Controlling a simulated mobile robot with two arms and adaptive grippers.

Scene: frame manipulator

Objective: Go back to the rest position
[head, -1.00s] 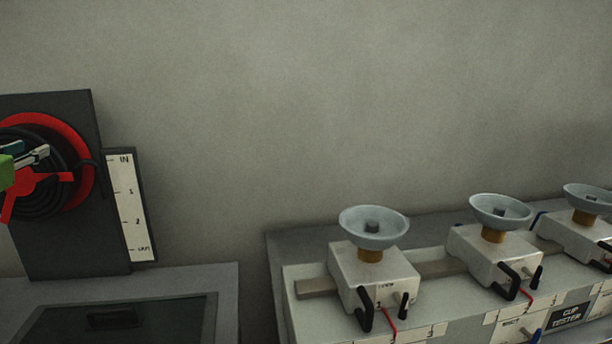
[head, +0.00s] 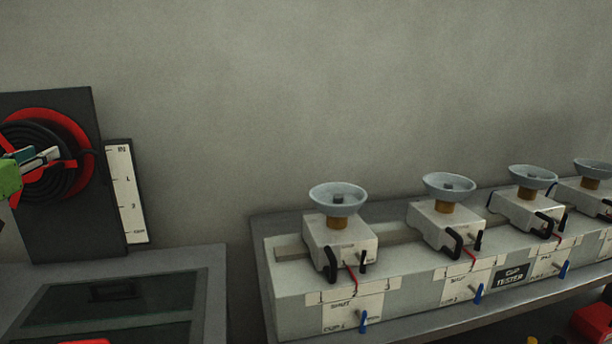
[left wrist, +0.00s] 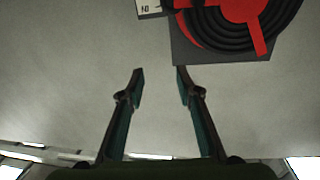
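My left gripper (head: 52,155) is at the left edge of the head view, in front of the hose reel (head: 84,143) with its red disc and black coils. In the left wrist view the two fingers of this gripper (left wrist: 160,72) are spread apart with nothing between them. The reel (left wrist: 286,30) shows beyond the fingers at the upper right there, apart from them. My right gripper is not in the head view.
A dark panel (head: 60,235) carries the reel, with a white scale (head: 127,190) beside it. A grey unit with a dark recessed top (head: 215,290) stands below. A cup tester (head: 400,290) with several grey cups fills the right. A red object (head: 597,322) shows at lower right.

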